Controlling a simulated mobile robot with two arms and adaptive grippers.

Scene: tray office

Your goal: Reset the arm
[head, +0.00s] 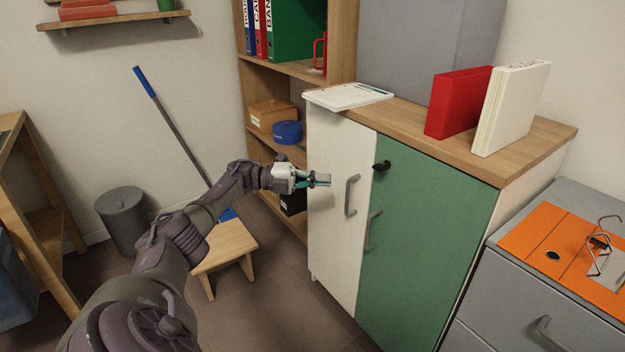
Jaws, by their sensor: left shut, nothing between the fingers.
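My left arm reaches in from the lower left of the head view. Its gripper (321,180) is shut and empty, in front of the white cabinet door (335,220). The fingertips point right, toward the grey handle (352,195) of that door, and appear a little apart from it. Both cabinet doors look closed. My right gripper is not in the picture.
The green door (420,240) has a handle and a black knob. Red and white binders (512,105) stand on the cabinet top. A small wooden stool (228,243), a broom and a grey bin (122,220) are on the floor. Grey drawers (540,300) stand at the right.

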